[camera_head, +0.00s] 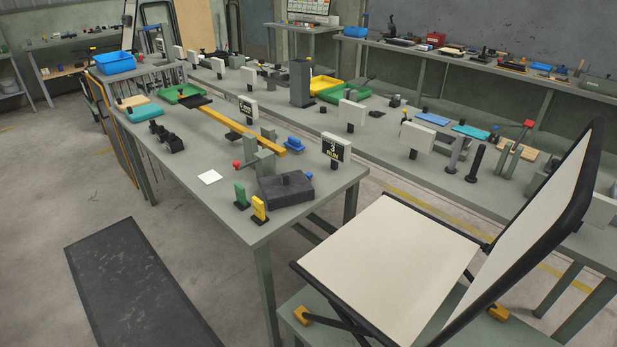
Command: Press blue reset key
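A small blue key-like block (294,144) sits on the near workbench (225,200), beside the right end of a long yellow bar (240,131). It looks like the blue reset key, but it is too small to read any marking. A small sign with dark lettering (336,148) stands to its right. A dark grey box (286,190) lies in front of it. Neither of my grippers shows in the head view, so nothing is seen touching the blue block.
A green upright piece (240,196) and a yellow one (259,208) stand near the bench's front corner. A dark mat (140,285) lies on the floor at left; the floor between mat and bench is open.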

